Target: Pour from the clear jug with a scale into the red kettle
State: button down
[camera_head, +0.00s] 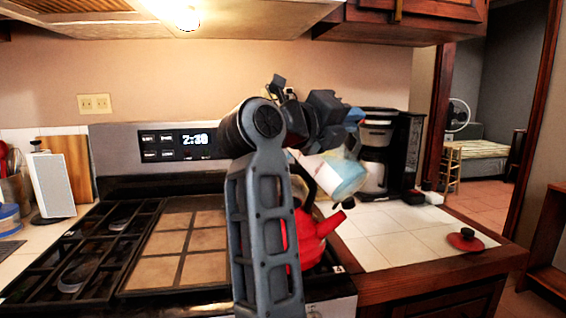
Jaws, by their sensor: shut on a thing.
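The red kettle (309,236) stands on the right end of the stove, its spout pointing up and to the right. My arm hides its left part, and its top opening is not clearly seen. The clear jug (341,174) is tilted above the kettle and has light blue in it. My gripper (338,119) is shut on the jug, near its upper side. The fingers are partly hidden by my wrist. I cannot tell whether anything flows from the jug. A red lid (466,239) with a dark knob lies on the tiled counter at the right.
A coffee maker (379,150) stands close behind the jug. The tiled counter (392,240) is clear between the kettle and the lid. Stove grates (100,245) and a tiled griddle (185,243) lie left of my arm. A range hood (190,40) hangs above.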

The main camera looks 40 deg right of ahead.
aim_at(354, 157)
jog(key=shift+w+r+n+p, duration=0.3)
jog(key=shift+r+p, duration=0.1)
jog(key=shift+p, duration=0.15)
dwell(0.5)
jog(key=f+m+b, duration=0.1)
jog(key=b, duration=0.1)
jog(key=s+f+m+b, duration=0.1)
jog(key=f+b, duration=0.1)
jog(key=s+f+b, duration=0.1)
jog(key=b, duration=0.1)
jog(key=shift+f+m+b, duration=0.25)
jog(key=shift+m+b, duration=0.15)
jog(key=shift+s+r+m, duration=0.1)
jog(key=shift+s+m, duration=0.15)
jog(key=shift+m, duration=0.05)
jog(key=f+b, duration=0.1)
jog(key=b, duration=0.1)
jog(key=s+f+m+b, duration=0.1)
jog(key=b, duration=0.1)
jog(key=shift+s+a+f+m, duration=0.1)
jog(key=shift+s+f+m, duration=0.1)
jog(key=shift+m, duration=0.1)
jog(key=s+f+m+b, duration=0.5)
jog(key=f+m+b, duration=0.2)
jog(key=b, duration=0.7)
jog(key=shift+f, duration=0.8)
jog(key=shift+a, duration=0.1)
